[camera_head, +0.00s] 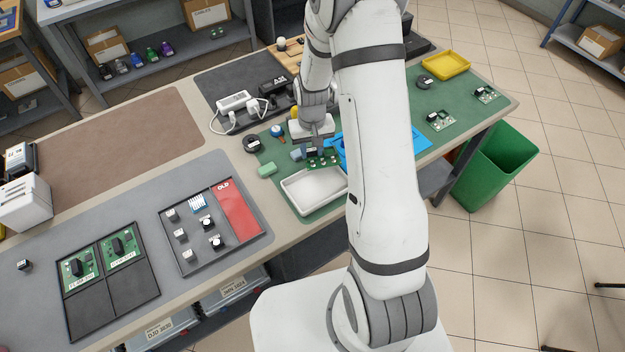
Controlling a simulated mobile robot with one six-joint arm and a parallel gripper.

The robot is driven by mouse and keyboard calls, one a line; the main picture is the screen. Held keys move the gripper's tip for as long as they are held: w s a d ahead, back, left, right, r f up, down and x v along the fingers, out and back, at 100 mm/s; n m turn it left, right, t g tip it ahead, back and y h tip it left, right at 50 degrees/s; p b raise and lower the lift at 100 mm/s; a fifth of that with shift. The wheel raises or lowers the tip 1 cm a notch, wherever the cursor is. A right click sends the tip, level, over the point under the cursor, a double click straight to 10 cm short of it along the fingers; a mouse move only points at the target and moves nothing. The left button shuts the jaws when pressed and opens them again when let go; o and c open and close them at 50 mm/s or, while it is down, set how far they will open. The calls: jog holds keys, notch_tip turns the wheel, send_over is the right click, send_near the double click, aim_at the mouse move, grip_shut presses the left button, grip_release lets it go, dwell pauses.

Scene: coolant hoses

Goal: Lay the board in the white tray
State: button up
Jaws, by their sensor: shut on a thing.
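The white tray (290,199) lies on the green mat, near the front edge of the bench. My gripper (313,150) points down just behind the tray's far rim. It is shut on a small green board (325,161) with dark and pale parts on it. The board shows at the tray's far side; I cannot tell its height above the tray. The tray's visible floor looks empty. My arm crosses the picture and hides part of the bench to the right of the tray.
A blue object (338,143) lies beside the gripper, partly behind my arm. More boards (440,121) and a yellow tray (446,64) are at the right. A parts tray (188,262) stands front left.

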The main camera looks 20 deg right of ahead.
aim_at(307, 188)
jog(key=shift+a+r, duration=0.1)
jog(key=shift+a, duration=0.2)
jog(key=shift+s+a+r+n+b, duration=0.2)
jog(key=shift+n+b, duration=0.1)
jog(key=shift+b, duration=0.35)
jog(key=s+a+r+n+b, duration=0.3)
jog(key=s+r+b, duration=0.2)
jog(key=s+b, duration=0.2)
jog(key=f, duration=0.9)
jog(key=shift+d+p, duration=0.2)
jog(key=shift+p, duration=0.2)
jog(key=shift+f, duration=0.2)
jog(key=o, duration=1)
jog(key=shift+r, duration=0.1)
jog(key=shift+c, duration=0.2)
